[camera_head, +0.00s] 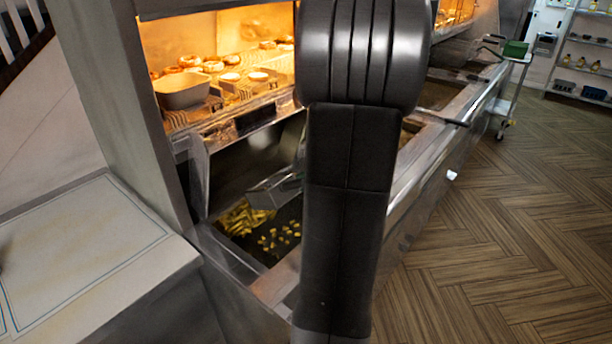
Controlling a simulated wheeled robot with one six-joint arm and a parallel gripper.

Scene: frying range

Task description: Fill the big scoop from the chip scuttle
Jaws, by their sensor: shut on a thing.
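The metal scoop (276,188) shows just left of my arm, tilted over the chip scuttle (241,256). Its handle end is hidden behind my arm. Golden chips (242,217) lie heaped at the left of the scuttle, below the scoop. Several loose chips (279,238) are scattered over its dark floor to the right. I cannot tell whether the scoop touches the chips or holds any. My gripper is hidden behind my own dark arm, which covers the middle of the view.
A lit warming shelf above holds a pale bowl (182,91) and several round food items. A white counter (82,258) stands at the left. The steel range runs away to the right, with a trolley (514,88) at its far end. The wooden floor (510,220) is clear.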

